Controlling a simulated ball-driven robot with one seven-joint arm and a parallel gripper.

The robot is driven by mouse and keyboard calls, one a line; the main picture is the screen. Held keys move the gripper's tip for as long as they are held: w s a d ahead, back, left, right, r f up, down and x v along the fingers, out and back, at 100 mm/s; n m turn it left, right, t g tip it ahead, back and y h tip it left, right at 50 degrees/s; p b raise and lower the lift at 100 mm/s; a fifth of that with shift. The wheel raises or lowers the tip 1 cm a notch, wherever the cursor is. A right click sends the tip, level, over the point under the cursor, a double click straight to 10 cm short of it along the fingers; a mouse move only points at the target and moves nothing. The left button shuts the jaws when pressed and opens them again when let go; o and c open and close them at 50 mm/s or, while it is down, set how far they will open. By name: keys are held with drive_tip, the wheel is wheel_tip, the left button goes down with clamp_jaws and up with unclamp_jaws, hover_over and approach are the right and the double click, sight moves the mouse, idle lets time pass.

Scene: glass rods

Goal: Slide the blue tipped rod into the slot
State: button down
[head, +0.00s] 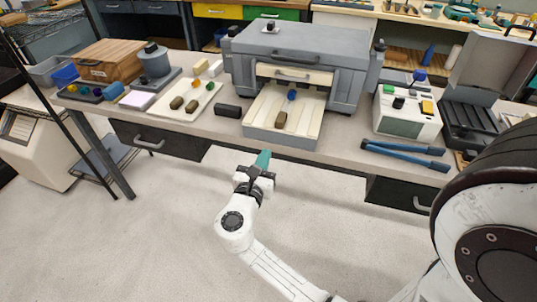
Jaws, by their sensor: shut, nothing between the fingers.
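A small blue tip (291,95) shows on the pale grooved tray (259,115) that extends from the front of the grey machine (298,52). A brown-olive block (281,120) lies in front of it on the tray. I cannot make out the clear rod itself or which groove or opening is the slot. My gripper (263,159) is shut and empty, with its teal fingertips pointing up toward the table. It is in front of the table's front edge, below and left of the tray's front end, apart from the rod.
A second pale board (188,95) to the left carries brown blocks and coloured tips. A black block (228,111) lies between the trays. Open floor lies before the table.

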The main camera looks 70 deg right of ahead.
drive_tip(key=p, duration=0.1)
approach(284, 112)
drive_tip(key=shift+w+d+f, duration=0.15)
drive_tip(key=shift+d+f, duration=0.05)
drive_tip(key=shift+d, duration=0.5)
drive_tip(key=shift+d, duration=0.1)
drive_tip(key=d, duration=0.4)
drive_tip(key=d+b, duration=0.1)
drive_tip(key=d, duration=0.2)
drive_tip(key=shift+w, duration=0.3)
drive_tip(key=shift+a, duration=0.1)
